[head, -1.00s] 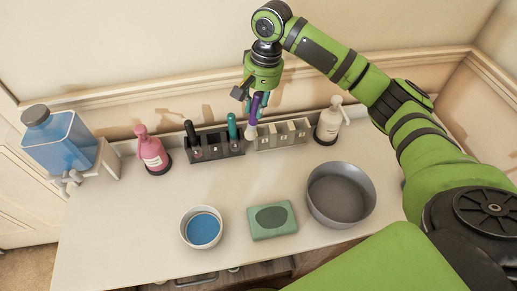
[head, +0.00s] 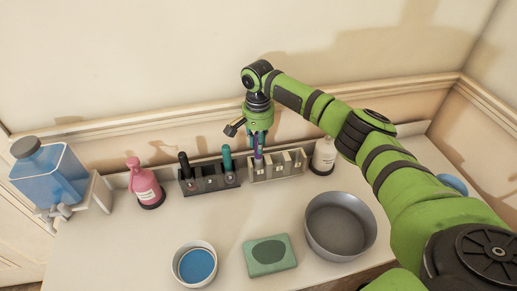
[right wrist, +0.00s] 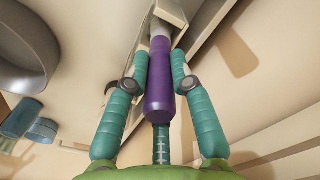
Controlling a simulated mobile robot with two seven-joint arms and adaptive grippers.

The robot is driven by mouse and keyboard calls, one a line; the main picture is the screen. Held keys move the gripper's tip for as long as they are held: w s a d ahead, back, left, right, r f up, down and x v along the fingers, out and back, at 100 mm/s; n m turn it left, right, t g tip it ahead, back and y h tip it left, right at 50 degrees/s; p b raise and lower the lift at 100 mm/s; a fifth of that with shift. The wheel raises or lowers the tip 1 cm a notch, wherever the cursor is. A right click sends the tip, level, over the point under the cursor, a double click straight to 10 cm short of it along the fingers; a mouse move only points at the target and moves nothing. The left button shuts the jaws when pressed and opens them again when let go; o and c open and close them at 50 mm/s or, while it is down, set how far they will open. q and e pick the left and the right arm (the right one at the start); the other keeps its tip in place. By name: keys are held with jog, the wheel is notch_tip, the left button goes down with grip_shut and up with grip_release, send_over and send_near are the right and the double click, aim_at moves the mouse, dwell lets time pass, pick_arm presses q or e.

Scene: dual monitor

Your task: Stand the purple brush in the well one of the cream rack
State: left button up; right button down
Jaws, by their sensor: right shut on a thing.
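The purple brush (head: 259,157) is upright in my right gripper (head: 259,146), which is shut on it. It also shows in the right wrist view (right wrist: 159,85), between the teal fingers, with its pale end pointing toward the cream rack (head: 281,175). The brush is at the rack's left end well. The rack also shows at the top of the right wrist view (right wrist: 172,10). I cannot tell how deep the pale end sits in the well, as the rack's wall and the brush hide it. My left gripper is not in view.
A dark rack (head: 208,183) with a black and a teal brush stands just left. A pink bottle (head: 145,186) and a white bottle (head: 323,158) flank the racks. A grey basin (head: 340,226), green sponge block (head: 269,254) and blue-filled bowl (head: 195,265) stand in front.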

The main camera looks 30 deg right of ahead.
jog(key=shift+f, duration=1.6)
jog(key=c, duration=1.1)
grip_release()
notch_tip(320, 180, up, 12)
jog(key=shift+r+b, duration=0.2)
jog(key=shift+b, duration=0.35)
